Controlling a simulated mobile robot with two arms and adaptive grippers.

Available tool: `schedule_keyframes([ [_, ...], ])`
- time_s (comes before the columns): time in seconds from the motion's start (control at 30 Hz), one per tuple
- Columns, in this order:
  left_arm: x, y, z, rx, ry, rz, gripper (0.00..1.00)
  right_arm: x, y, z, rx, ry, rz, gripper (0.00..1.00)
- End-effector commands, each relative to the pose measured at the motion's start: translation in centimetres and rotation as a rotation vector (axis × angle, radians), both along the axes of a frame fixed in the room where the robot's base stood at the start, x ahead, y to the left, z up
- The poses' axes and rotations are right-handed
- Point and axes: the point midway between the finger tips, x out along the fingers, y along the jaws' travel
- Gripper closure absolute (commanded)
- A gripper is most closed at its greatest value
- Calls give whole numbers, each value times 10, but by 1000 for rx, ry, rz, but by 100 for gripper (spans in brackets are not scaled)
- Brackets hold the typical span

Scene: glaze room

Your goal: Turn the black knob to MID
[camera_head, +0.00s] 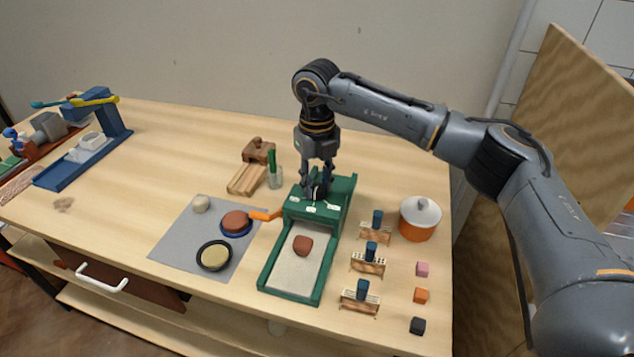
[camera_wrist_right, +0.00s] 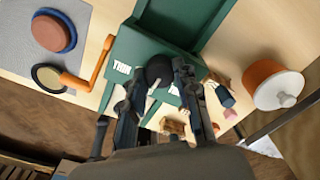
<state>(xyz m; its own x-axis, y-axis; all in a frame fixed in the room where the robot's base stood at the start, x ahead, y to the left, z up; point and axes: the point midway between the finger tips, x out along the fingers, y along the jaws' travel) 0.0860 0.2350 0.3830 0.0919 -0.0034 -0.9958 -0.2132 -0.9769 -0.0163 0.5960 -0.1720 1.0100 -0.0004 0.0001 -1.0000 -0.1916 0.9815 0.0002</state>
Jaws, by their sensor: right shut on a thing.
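The black knob (camera_wrist_right: 159,70) sits on top of the green machine (camera_head: 294,205), among white labels. One label left of it in the wrist view reads THIN (camera_wrist_right: 122,68); the others are too small or covered to read. My right gripper (camera_head: 318,190) points down at the knob and is shut on it, with one finger on each side in the wrist view (camera_wrist_right: 158,88). The fingers partly hide the knob, and I cannot tell which label its mark faces. My left gripper is not in view.
An orange crank (camera_head: 265,215) sticks out at the machine's left. A reddish clay lump (camera_head: 303,245) lies on its bed. An orange pot (camera_head: 418,222), wooden stamps (camera_head: 368,262) and small cubes (camera_head: 421,295) stand at the right. A grey mat (camera_head: 185,239) lies left.

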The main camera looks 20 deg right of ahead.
Motion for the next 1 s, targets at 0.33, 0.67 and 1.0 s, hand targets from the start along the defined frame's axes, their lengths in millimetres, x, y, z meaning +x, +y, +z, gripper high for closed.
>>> schedule_keyframes([
  [0.33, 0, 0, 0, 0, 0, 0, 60, 1, 0, 1, 0, -2, -1, 57],
  [0.67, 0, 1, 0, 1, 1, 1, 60, 0, 0, 0, 0, -1, -2, 46],
  [1.0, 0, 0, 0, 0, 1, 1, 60, 1, 1, 46, 1, -6, -1, 46],
])
